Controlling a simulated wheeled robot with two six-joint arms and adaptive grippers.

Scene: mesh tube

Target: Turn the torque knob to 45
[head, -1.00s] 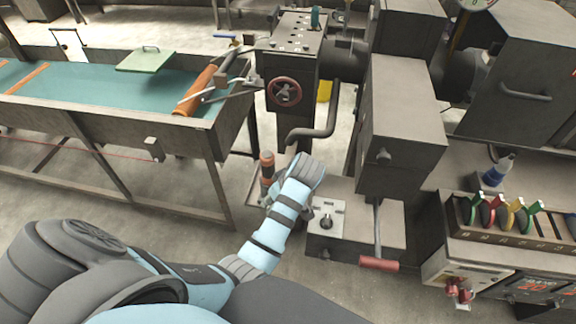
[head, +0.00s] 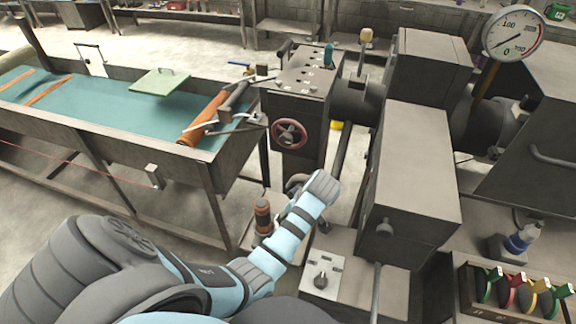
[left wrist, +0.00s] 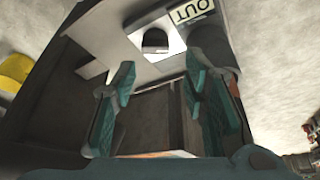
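A black knob (head: 322,280) sits on a pale marked plate (head: 313,262) on the low grey box, just below my left wrist in the head view. I cannot read its marks or tell if it is the torque knob. My left forearm reaches over the low box, and its gripper is hidden beyond the wrist. In the left wrist view my left gripper (left wrist: 158,92) is open, its teal fingers apart with nothing between them. A dark rounded part (left wrist: 155,41) on a white plate shows beyond the fingers, beside an "OUT" label (left wrist: 190,13). My right gripper is not seen.
A red handwheel (head: 289,133) is on the machine front beyond my left wrist. An orange-banded cylinder (head: 263,215) stands left of the wrist. A tall grey housing (head: 415,165) blocks the right side. A round gauge (head: 512,34) and coloured clips (head: 515,288) are farther right.

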